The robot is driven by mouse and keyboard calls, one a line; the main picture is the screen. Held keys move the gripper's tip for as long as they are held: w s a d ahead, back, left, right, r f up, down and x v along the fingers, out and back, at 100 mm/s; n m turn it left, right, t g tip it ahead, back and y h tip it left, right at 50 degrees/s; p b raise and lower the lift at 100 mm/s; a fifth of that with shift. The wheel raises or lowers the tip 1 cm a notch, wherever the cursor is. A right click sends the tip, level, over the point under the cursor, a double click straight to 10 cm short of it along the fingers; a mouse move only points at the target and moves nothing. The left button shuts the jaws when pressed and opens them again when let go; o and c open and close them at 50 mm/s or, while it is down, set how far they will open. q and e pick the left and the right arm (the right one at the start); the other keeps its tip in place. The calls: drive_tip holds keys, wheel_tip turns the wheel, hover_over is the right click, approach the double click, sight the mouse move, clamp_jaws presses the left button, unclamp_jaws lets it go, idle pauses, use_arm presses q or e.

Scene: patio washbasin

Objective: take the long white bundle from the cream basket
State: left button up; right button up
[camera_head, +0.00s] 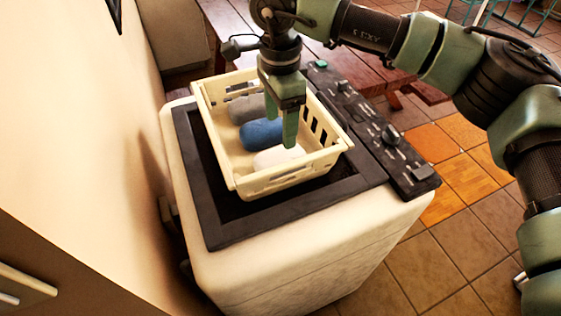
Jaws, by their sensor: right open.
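The cream basket (231,172) stands on top of a white washing machine. Inside it lie a grey bundle (246,108), a blue bundle (261,135) and a white bundle (275,158) nearest the front. My right gripper (290,138) points down into the basket, over the blue and white bundles, and partly hides them. It is open and I see nothing held in it. One fingertip shows close to the white bundle; I cannot tell whether it touches. My left gripper is not in view.
The white washing machine (300,262) has a dark top frame and a black control panel (375,135) with knobs along its right side. A wall (80,130) rises close on the left. A reddish wooden table (235,25) stands behind. Tiled floor is open at the right.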

drive_tip(key=b, duration=0.4)
hover_over(281, 153)
wheel_tip(281, 153, down, 4)
drive_tip(key=shift+s+f, duration=0.15)
drive_tip(key=shift+f, duration=0.05)
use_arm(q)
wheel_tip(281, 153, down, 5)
use_arm(e)
drive_tip(key=shift+f, duration=0.3)
drive_tip(key=shift+f+p, duration=0.3)
drive_tip(key=shift+p, duration=0.1)
wheel_tip(281, 153, down, 5)
drive_tip(key=p, duration=0.3)
drive_tip(key=shift+f, duration=0.85)
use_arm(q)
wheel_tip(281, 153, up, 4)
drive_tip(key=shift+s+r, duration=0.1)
use_arm(e)
drive_tip(key=c, duration=1.1)
drive_tip(key=shift+r, duration=0.1)
drive_tip(key=shift+c, duration=0.2)
